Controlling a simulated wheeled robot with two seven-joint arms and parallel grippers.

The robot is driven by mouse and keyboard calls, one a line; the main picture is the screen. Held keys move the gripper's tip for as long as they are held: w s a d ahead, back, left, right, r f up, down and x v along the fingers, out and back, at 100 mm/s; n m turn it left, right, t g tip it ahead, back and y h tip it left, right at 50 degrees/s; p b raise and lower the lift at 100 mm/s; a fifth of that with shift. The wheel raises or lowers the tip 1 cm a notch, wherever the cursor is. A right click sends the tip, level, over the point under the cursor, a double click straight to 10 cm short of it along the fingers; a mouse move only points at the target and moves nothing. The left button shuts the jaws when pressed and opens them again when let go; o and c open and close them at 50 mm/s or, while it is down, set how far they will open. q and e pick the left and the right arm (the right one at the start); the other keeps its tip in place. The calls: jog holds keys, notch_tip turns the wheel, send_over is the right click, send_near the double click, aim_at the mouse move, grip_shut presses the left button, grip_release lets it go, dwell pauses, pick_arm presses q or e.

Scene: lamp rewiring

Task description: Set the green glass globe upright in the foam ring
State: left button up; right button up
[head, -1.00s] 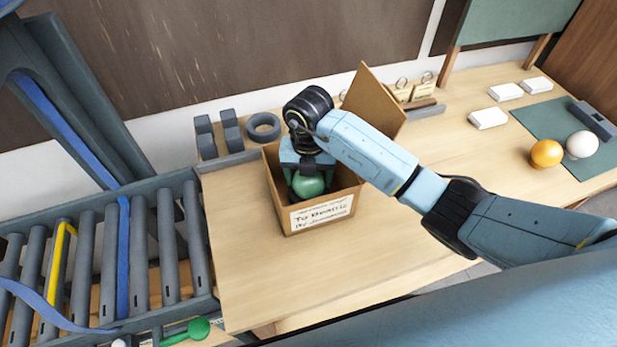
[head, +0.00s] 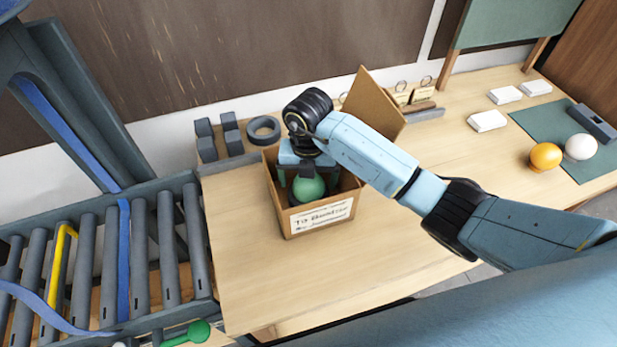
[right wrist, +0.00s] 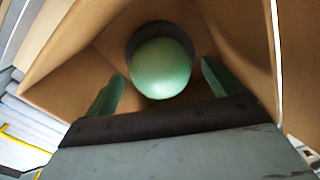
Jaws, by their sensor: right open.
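The green glass globe (head: 308,189) is inside an open cardboard box (head: 290,222) on the table. In the right wrist view the globe (right wrist: 161,68) sits against a dark ring (right wrist: 133,42) low in the box, with the ring showing around its far side. Whether the globe is fully seated or upright cannot be told. My right gripper (head: 306,176) reaches down into the box, open. In the right wrist view its fingers stand either side of the globe, with gaps visible. My left gripper is not in view.
The box's raised flap (head: 375,103) stands at its back right. Behind the box are a loose grey ring (head: 264,129) and grey blocks (head: 206,148). A roller conveyor (head: 140,262) adjoins at left. Orange (head: 545,156) and white (head: 580,146) globes are at right. Table front is clear.

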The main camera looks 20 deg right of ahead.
notch_tip(320, 180, up, 12)
jog(key=p, duration=0.9)
jog(key=shift+p, duration=0.3)
jog(key=shift+f, duration=0.15)
